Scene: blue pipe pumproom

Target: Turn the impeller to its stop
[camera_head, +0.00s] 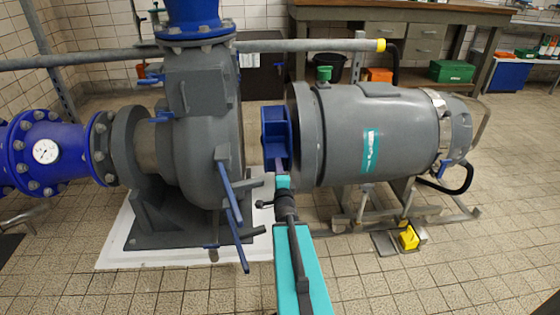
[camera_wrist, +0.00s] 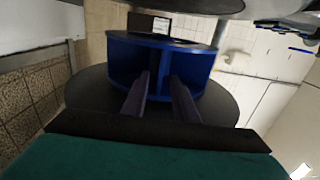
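The impeller (camera_head: 277,133) is a blue vaned wheel on the left face of the grey motor unit (camera_head: 375,135), in the gap beside the pump casing (camera_head: 200,120). In the wrist view the impeller (camera_wrist: 190,68) fills the middle, with its vanes and dark openings facing me. My gripper (camera_head: 280,166) reaches up to the impeller's lower front edge. In the wrist view the two dark fingers of my gripper (camera_wrist: 159,78) are apart, with blue impeller surface showing between them. Whether the fingertips touch a vane is hard to tell.
Blue handles (camera_head: 232,205) hang from the pump casing just left of my arm. A grey rail (camera_head: 310,45) with a yellow end runs behind the gap. A yellow block (camera_head: 409,238) sits by the motor's stand at right. Tiled floor in front is open.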

